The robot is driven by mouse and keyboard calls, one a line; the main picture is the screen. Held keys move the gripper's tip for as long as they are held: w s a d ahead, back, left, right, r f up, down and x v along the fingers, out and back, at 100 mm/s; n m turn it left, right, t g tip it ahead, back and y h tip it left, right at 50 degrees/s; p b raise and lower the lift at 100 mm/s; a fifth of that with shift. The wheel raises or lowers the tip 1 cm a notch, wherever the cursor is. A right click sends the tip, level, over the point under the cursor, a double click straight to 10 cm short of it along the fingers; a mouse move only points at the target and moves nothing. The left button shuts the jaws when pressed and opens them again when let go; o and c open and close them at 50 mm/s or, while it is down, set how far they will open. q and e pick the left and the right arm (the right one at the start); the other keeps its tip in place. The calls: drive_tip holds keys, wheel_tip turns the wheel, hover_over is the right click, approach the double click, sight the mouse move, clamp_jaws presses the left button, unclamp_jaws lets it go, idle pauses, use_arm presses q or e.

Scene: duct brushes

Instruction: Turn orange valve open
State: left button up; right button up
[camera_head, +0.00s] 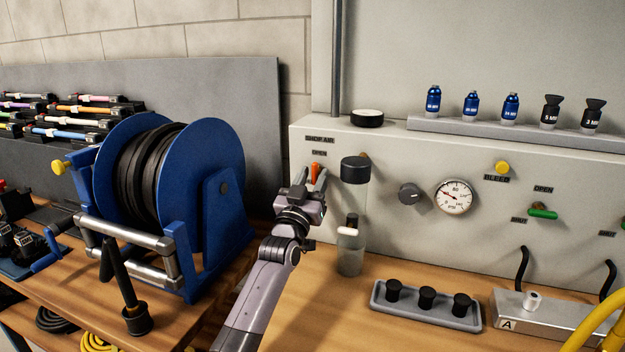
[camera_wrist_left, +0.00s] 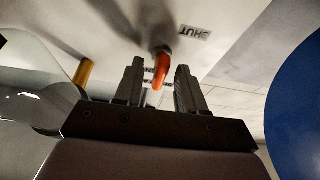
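The orange valve handle (camera_head: 315,170) is on the grey panel under the "SHOP AIR" and "OPEN" labels. My left gripper (camera_head: 309,178) is at it, with its fingers apart on either side of the handle. In the left wrist view the orange valve (camera_wrist_left: 160,72) lies between the two open fingertips (camera_wrist_left: 158,75), with a gap visible on both sides. A "SHUT" label (camera_wrist_left: 193,32) is beside the valve there. The handle's lower part is hidden by the gripper in the head view. My right gripper is not in view.
A clear filter bowl with a dark cap (camera_head: 355,170) is just right of my left gripper. A blue hose reel (camera_head: 215,170) stands close on the left. A pressure gauge (camera_head: 454,196) and a grey tray (camera_head: 424,308) are farther right.

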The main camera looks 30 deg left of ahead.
use_arm(q)
drive_tip(key=v, duration=0.7)
drive_tip(key=shift+b, duration=0.35)
